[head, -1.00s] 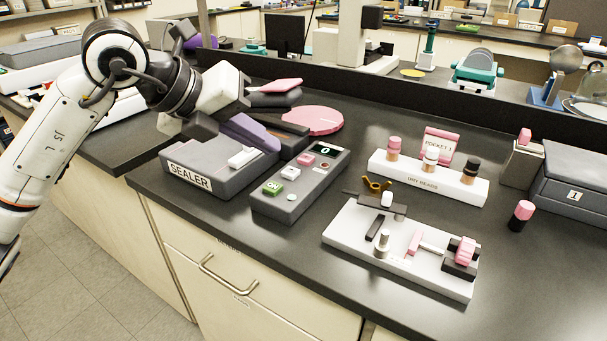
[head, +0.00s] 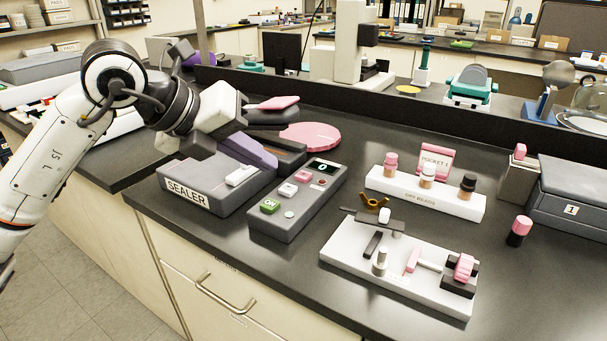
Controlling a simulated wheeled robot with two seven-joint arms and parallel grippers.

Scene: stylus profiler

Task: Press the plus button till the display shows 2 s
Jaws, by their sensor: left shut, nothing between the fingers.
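A grey control box (head: 297,207) lies on the dark bench, with a small dark display (head: 322,168) at its far end. The display shows what looks like a 0. The pink buttons' marks are too small to read, so I cannot tell which is plus. My left gripper (head: 200,146) is shut and empty above the sealer, left of the control box and apart from its buttons. My right gripper is out of view.
The grey sealer (head: 212,187) stands directly left of the control box. A pink disc (head: 311,136) lies behind. A white fixture board (head: 400,267) and a white rack of vials (head: 425,193) stand to the right. The bench's front edge is close to the box.

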